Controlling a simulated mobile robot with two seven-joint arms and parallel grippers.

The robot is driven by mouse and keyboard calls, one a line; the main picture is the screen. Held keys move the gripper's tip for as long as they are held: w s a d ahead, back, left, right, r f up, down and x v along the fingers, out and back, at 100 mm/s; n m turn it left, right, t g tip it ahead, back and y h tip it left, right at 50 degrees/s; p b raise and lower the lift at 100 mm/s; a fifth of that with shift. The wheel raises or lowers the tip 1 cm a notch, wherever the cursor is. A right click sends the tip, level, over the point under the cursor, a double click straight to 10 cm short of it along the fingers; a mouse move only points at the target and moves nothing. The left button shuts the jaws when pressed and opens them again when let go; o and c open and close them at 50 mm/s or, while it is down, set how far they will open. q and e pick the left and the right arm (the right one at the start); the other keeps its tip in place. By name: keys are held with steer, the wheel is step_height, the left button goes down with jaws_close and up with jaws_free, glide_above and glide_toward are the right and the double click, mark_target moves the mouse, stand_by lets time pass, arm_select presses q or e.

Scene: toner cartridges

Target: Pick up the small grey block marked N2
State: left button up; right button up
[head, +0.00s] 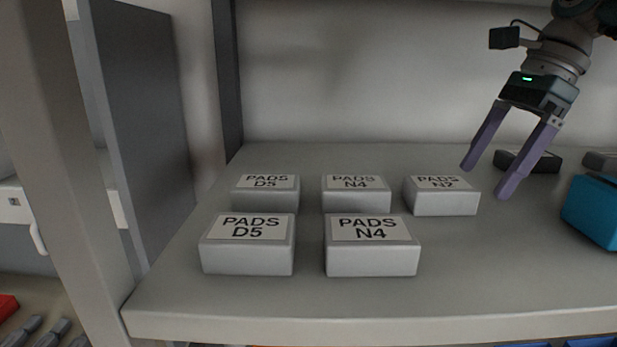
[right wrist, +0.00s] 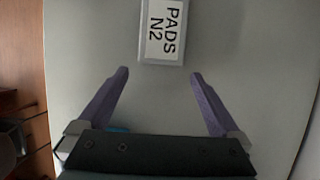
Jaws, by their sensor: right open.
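The small grey block marked PADS N2 (head: 443,198) stands on the shelf at the right end of the back row of blocks. In the right wrist view the N2 block (right wrist: 164,35) is at the top, ahead of the fingertips and between their lines. My right gripper (head: 484,183) is open and empty, just to the right of the block in the head view. Its two purple fingers also show in the right wrist view (right wrist: 160,73), apart from the block. My left gripper is not in view.
Two D5 blocks (head: 247,247) and two N4 blocks (head: 372,250) stand left of and in front of the N2 block. A blue box (head: 594,212) and dark items (head: 528,161) are to the right. An upright post (head: 60,150) bounds the shelf (head: 380,318) at left.

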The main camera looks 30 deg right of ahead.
mark_target(428, 182)
steer(key=a, duration=0.1)
steer(key=w+a, duration=0.1)
steer(key=shift+w+a, duration=0.2)
steer(key=shift+a, duration=0.1)
steer(key=a, duration=0.1)
steer(key=w+a+p, duration=0.2)
steer(key=shift+a+r, duration=0.15)
steer(key=shift+a, duration=0.2)
steer(key=b+x, duration=0.2)
steer(key=x, duration=0.1)
steer(key=shift+f, duration=0.2)
steer(key=c, duration=0.8)
steer(key=shift+r, duration=0.1)
steer(key=c, duration=0.5)
